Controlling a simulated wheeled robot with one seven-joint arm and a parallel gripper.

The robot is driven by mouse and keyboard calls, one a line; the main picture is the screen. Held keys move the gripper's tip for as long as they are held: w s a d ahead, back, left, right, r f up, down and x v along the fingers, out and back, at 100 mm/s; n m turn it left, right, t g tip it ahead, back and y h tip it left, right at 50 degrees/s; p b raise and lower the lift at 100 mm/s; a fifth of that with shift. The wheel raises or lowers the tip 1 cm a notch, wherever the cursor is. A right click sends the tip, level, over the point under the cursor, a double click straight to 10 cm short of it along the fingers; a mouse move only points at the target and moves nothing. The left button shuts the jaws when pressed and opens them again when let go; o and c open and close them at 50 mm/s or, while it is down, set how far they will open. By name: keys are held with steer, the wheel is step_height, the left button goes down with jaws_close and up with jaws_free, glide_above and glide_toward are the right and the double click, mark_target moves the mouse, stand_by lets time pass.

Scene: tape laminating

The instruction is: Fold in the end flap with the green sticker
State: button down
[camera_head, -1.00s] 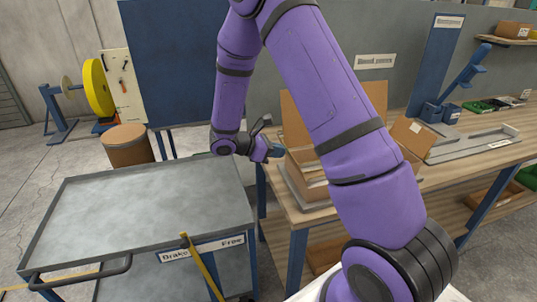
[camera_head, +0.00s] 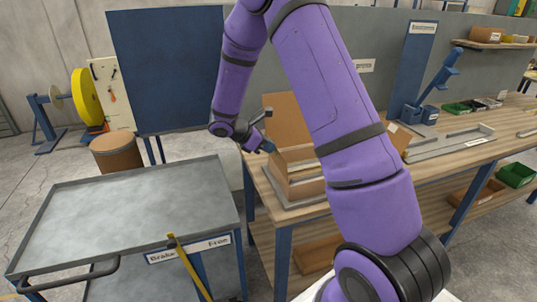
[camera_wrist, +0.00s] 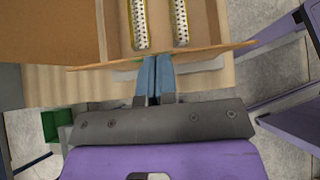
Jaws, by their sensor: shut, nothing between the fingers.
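An open cardboard box (camera_head: 299,184) stands on the workbench, partly hidden behind my arm. A tall flap (camera_head: 288,118) stands up at its back. Another flap (camera_head: 401,139) shows right of my arm with a small pale sticker, its colour unclear. A wide flap (camera_wrist: 45,30) spreads at left. My gripper (camera_head: 268,146) is shut and empty at the box's left end. In the wrist view its blue fingertips (camera_wrist: 155,62) are at the near flap; contact is unclear.
Two pale perforated strips with yellow edges (camera_wrist: 139,24) lie inside the box. A grey metal cart (camera_head: 130,205) stands left of the workbench (camera_head: 440,150). A grey metal fixture (camera_head: 450,143) and green bins (camera_head: 457,108) occupy the bench's right part.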

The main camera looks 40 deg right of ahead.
steer(key=shift+s+d+f+t+y, duration=0.8)
steer(key=shift+d+f+y, duration=0.55)
steer(key=shift+d+y, duration=1.3)
steer(key=shift+s+d+f+t+y, duration=0.7)
steer(key=shift+d+f+y, duration=0.7)
steer(key=shift+d+y, duration=1.25)
steer(key=shift+s+d+f+t+y, duration=0.55)
steer(key=shift+d+f+t+y, duration=1)
steer(key=shift+y, duration=1.85)
steer(key=shift+d+r+g, duration=0.15)
steer(key=shift+d+g, duration=0.25)
steer(key=shift+g, duration=0.15)
